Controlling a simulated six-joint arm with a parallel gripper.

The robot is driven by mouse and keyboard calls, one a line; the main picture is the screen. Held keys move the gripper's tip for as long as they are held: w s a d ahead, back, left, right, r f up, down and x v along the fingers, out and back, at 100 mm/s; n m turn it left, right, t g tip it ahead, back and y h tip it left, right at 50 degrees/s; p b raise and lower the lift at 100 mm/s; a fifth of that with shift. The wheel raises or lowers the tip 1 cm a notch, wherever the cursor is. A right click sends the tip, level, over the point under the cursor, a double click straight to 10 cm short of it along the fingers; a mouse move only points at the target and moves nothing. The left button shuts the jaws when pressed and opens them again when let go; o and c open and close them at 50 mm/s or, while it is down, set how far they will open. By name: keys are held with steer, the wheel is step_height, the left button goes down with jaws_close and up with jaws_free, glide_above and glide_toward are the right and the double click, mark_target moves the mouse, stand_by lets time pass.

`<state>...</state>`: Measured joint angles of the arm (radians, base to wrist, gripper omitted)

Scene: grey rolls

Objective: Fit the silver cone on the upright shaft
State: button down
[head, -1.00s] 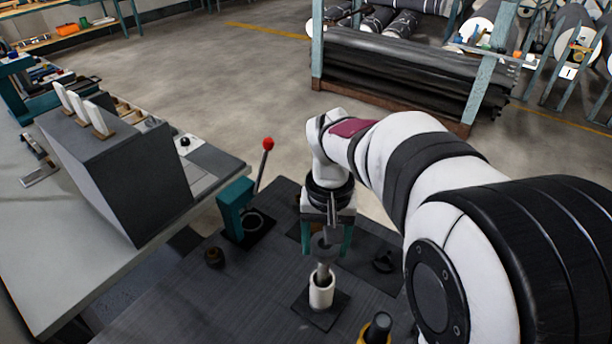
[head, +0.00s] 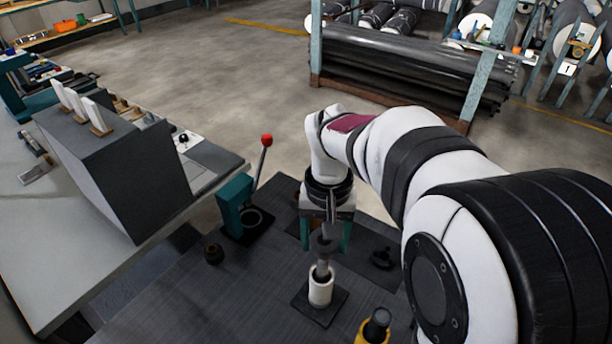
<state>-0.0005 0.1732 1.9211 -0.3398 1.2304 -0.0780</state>
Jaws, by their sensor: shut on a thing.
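My gripper (head: 326,245) points down over the dark bench, with a teal finger on each side. It is shut on a grey metal piece (head: 323,244), which I take to be the silver cone; the fingers and wrist partly hide it. Directly below stands an upright shaft (head: 321,271) with a white cylinder (head: 320,290) around its lower part, on a black square base plate (head: 318,309). The held piece is in line with the shaft's top in this view. I cannot tell whether it touches the shaft or sits around it.
A teal lever press (head: 235,205) with a red knob stands left of the gripper. A small dark ring (head: 213,253) lies at left, a dark part (head: 383,258) at right. A yellow-and-black object (head: 376,328) stands at the front. The bench (head: 250,290) is clear at front left.

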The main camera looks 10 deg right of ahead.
steer(key=shift+f, duration=0.1)
steer(key=shift+f, duration=4.15)
jaws_free()
step_height(320, 180, up, 16)
glide_above(323, 266)
steer(key=w, duration=0.1)
steer(key=shift+d+f, duration=0.1)
steer(key=shift+f, duration=0.05)
